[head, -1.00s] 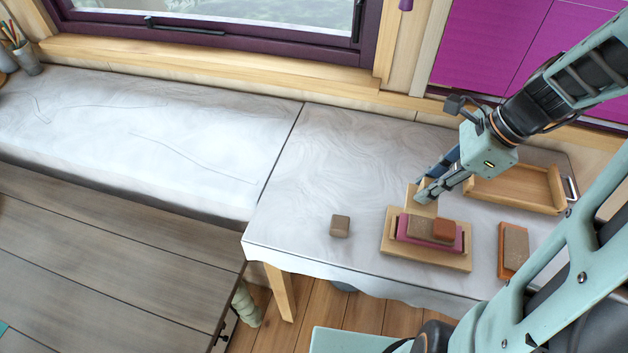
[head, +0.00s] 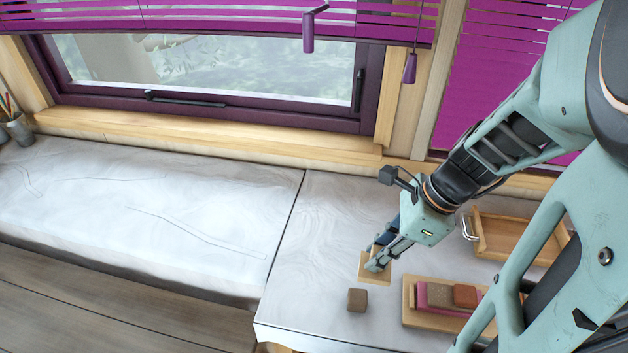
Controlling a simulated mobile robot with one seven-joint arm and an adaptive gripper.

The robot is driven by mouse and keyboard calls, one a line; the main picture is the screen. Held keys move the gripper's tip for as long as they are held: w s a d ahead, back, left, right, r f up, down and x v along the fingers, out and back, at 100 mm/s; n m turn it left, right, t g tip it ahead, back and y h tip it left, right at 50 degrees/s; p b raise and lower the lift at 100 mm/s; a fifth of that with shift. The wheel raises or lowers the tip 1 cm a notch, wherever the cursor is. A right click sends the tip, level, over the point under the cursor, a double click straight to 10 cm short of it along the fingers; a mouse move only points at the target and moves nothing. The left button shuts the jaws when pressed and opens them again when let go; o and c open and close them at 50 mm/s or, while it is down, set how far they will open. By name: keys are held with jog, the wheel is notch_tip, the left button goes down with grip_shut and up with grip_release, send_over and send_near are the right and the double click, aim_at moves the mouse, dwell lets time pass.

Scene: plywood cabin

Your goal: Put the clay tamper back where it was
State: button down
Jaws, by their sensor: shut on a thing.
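My gripper (head: 378,259) is shut on a light wooden square piece, which I take to be the clay tamper (head: 368,275). The fingers cover its upper part, so its handle cannot be made out. It is at the grey-white worktop (head: 320,240), behind the small brown cube (head: 357,300) and left of the wooden board (head: 410,316). Whether it touches the worktop or hovers just over it cannot be told.
The board bears a pink tray (head: 422,296) with a brown block (head: 438,292) and a reddish block (head: 466,295). A wooden tray with a metal handle (head: 483,243) stands at back right. The worktop left of my gripper is clear. My arm hides the right side.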

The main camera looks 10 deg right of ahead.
jog(key=shift+w+a, duration=0.1)
jog(key=w+a+f+b, duration=0.1)
jog(key=w+f+b, duration=0.1)
jog(key=w+f, duration=0.2)
jog(key=w+a+f+b, duration=0.1)
jog(key=w+f+b, duration=0.1)
jog(key=w+f, duration=0.2)
jog(key=w+a+f+b, duration=0.1)
jog(key=w+f+b, duration=0.1)
jog(key=w+f, duration=0.2)
jog(key=shift+w+f, duration=0.15)
jog(key=shift+w, duration=0.6)
jog(key=shift+f+b, duration=0.4)
jog(key=shift+b, duration=0.1)
jog(key=shift+f, duration=0.1)
jog(key=c, duration=1.7)
grip_release()
jog(key=shift+c, duration=0.2)
